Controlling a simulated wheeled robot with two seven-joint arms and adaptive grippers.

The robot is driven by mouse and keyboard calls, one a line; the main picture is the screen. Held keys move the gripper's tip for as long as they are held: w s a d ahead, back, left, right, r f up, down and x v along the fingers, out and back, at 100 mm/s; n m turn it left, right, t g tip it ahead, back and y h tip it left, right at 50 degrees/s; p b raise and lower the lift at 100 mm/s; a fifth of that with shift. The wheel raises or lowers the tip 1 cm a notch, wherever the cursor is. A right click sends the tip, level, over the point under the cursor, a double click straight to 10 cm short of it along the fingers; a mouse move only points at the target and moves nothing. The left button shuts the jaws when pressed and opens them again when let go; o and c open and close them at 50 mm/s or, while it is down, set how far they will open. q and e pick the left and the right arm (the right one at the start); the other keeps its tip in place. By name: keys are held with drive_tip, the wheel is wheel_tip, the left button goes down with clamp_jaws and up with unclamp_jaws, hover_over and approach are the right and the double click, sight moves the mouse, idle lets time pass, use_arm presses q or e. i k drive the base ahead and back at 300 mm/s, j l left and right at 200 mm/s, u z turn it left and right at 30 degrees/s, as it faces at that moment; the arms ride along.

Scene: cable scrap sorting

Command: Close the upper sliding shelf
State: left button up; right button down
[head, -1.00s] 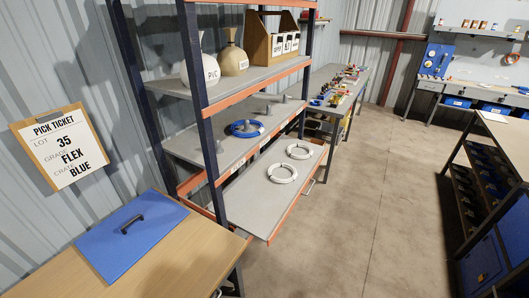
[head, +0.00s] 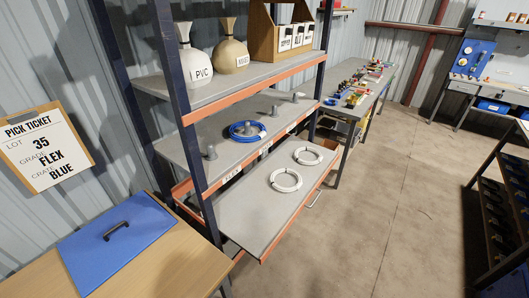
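A grey sliding shelf (head: 250,225) with an orange front edge is pulled out of the rack toward the aisle. Two white cable coils lie on it: one nearer (head: 285,180), one farther (head: 308,156). A metal handle (head: 314,200) shows at its aisle side. Above it, a fixed-looking grey shelf (head: 190,139) holds a blue cable coil (head: 247,131) and several grey pegs. Whether another sliding shelf lies beneath the pulled-out one is hidden. Neither of my grippers is in view.
The rack's dark blue post (head: 185,110) stands in front. Above are a PVC jar (head: 196,66), a tan jar (head: 229,57) and a wooden holder (head: 282,35). A wooden table (head: 170,262) with a blue lid (head: 115,240) is at lower left. The aisle floor (head: 375,215) is clear.

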sight(256, 216)
drive_tip(key=i+l+u, duration=0.55)
drive_tip(key=l, duration=0.25)
drive_tip(key=i+l+u, duration=0.15)
drive_tip(key=l+u, duration=0.15)
drive_tip(key=l, duration=0.15)
drive_tip(key=i+l+u, duration=0.15)
drive_tip(key=l+u, duration=0.15)
drive_tip(key=l, duration=0.2)
drive_tip(key=l+u, duration=0.25)
drive_tip(key=l, duration=0.3)
drive_tip(key=i+l+u, duration=0.1)
drive_tip(key=l+u, duration=0.2)
drive_tip(key=l, duration=0.25)
